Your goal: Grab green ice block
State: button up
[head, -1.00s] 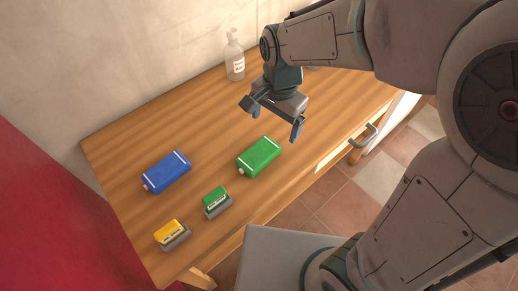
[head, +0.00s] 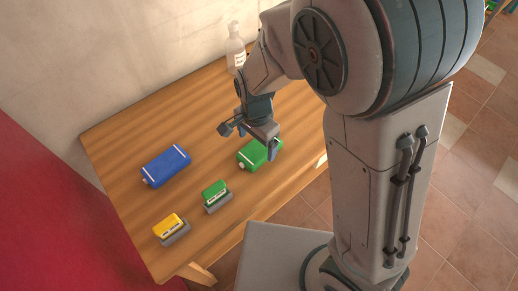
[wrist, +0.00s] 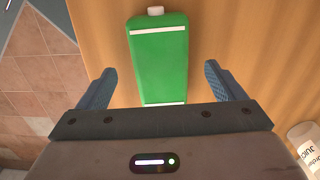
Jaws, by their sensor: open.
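The green ice block (head: 252,156) lies flat on the wooden table, with two white stripes and a white cap. In the head view my gripper (head: 247,141) is above it and hides part of its far right end. In the wrist view the green ice block (wrist: 159,60) lies between and beyond the two blue fingers, with its cap pointing away. My gripper (wrist: 159,85) is open and empty. The near end of the block is hidden behind the gripper body.
A blue ice block (head: 166,166) lies to the left. A small green item (head: 214,191) and a small yellow item (head: 168,226), each with a grey part, lie near the front edge. A white bottle (head: 235,50) stands at the back.

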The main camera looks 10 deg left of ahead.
aim_at(257, 149)
jog(key=f, duration=0.4)
jog(key=shift+w+d+f, duration=0.1)
jog(key=shift+w+f, duration=0.1)
jog(key=c, duration=1.3)
jog(key=shift+o, duration=0.2)
jog(key=shift+r, duration=0.15)
